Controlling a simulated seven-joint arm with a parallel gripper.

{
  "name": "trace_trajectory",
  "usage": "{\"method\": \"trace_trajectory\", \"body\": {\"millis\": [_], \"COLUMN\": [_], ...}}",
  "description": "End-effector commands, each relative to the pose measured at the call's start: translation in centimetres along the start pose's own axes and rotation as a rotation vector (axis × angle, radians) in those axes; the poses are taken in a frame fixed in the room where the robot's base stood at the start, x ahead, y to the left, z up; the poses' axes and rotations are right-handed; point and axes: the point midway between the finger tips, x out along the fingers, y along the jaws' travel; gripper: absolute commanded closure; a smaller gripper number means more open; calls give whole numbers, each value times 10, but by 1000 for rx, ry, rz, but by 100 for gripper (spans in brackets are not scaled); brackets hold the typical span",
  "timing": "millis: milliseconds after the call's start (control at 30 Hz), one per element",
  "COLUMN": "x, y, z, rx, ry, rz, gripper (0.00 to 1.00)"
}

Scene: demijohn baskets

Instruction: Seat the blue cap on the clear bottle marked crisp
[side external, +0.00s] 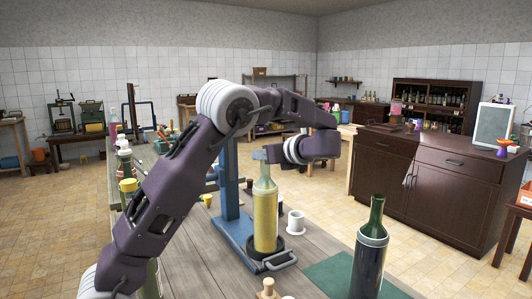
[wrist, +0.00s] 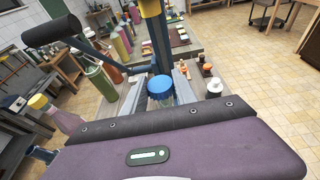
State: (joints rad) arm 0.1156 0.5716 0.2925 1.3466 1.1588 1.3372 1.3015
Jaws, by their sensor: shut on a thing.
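A clear bottle (side external: 265,220) with yellow contents stands upright in a dark ring on the blue stand's base. No word on it is readable. My gripper (side external: 262,155) is at the top of its neck in the side view, and the fingers hide what they hold there. In the wrist view a round blue cap (wrist: 160,84) sits between the fingers of my gripper (wrist: 160,93), which are shut on it. Clear glass shows just below the cap. I cannot tell whether the cap is fully seated or only touching the neck.
A blue stand (side external: 231,180) rises close behind the bottle. Several bottles crowd the table's left edge.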

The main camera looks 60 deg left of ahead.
Motion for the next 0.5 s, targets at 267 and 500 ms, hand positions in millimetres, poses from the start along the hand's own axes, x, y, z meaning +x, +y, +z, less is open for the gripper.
{"method": "trace_trajectory", "body": {"millis": [267,500], "x": [1,1], "y": [0,0], "z": [-2,-2], "rx": [0,0], "ry": [0,0], "rz": [0,0], "gripper": [100,41]}}
